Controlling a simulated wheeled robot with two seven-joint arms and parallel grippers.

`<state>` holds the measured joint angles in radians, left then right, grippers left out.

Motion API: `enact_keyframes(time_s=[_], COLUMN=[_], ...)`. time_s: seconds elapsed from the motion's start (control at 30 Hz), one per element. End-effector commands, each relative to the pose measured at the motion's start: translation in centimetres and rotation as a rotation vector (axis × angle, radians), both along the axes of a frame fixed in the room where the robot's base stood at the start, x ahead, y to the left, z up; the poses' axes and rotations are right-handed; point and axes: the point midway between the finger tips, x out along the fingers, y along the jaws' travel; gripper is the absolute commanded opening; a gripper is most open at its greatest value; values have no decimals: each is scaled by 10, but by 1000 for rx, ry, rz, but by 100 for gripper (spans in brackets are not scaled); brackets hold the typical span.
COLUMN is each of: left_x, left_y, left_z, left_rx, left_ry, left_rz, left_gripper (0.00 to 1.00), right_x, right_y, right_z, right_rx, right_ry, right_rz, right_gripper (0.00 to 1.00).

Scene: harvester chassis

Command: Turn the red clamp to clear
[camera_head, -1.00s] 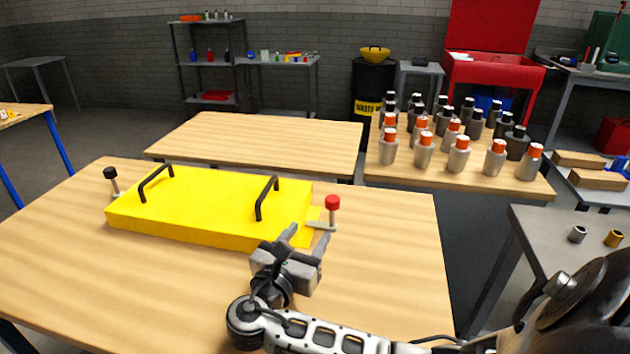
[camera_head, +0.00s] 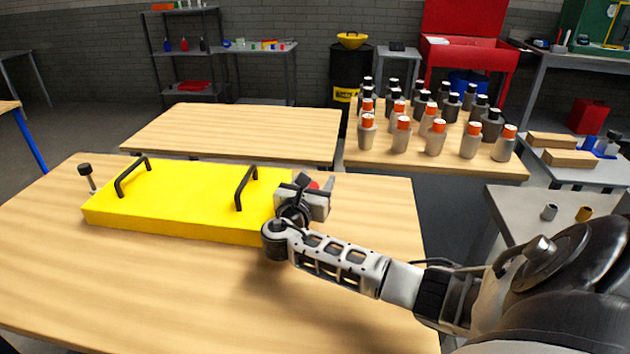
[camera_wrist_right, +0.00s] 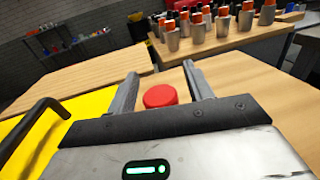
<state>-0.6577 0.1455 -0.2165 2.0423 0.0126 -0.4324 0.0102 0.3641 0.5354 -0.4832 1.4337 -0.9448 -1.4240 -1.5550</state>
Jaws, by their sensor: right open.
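The red clamp (camera_head: 314,185) is at the right end of the yellow panel (camera_head: 190,199). In the head view my right gripper hides most of it. In the right wrist view the round red knob (camera_wrist_right: 160,96) shows between the fingers, with a gap on both sides; its stem is hidden. My right gripper (camera_head: 316,188) is open around the knob, and its fingers also show in the right wrist view (camera_wrist_right: 161,88). A black-knobbed clamp (camera_head: 87,173) stands upright at the panel's left end. My left gripper is not in view.
The yellow panel has two black handles (camera_head: 132,177) and lies on a wooden table (camera_head: 180,290). Several grey bottles, many orange-topped, stand on a table (camera_head: 505,170) behind right. The table front and right are clear.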

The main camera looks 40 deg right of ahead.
Motion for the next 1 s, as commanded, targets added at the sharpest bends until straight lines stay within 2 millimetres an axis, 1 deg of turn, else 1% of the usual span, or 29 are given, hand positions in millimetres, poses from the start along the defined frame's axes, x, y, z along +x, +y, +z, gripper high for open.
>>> enact_keyframes(time_s=[0.27,0.3,0.37,0.4,0.43,0.47,0.77,1.0], left_x=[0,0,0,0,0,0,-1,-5], left_y=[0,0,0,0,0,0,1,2], left_z=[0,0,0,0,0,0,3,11], left_rx=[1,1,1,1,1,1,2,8], left_ry=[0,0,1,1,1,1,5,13], left_rz=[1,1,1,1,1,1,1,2], left_gripper=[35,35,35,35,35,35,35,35], right_x=[1,1,1,1,1,1,1,2], right_y=[-2,-2,-2,-1,-1,-1,-1,0], right_z=[0,0,0,0,0,0,1,3], right_rx=[0,0,0,0,0,0,0,-1], right_ry=[0,0,0,0,0,0,1,3], right_rz=[0,0,0,0,0,0,25,141], right_gripper=[51,46,29,18,10,7,8,8])
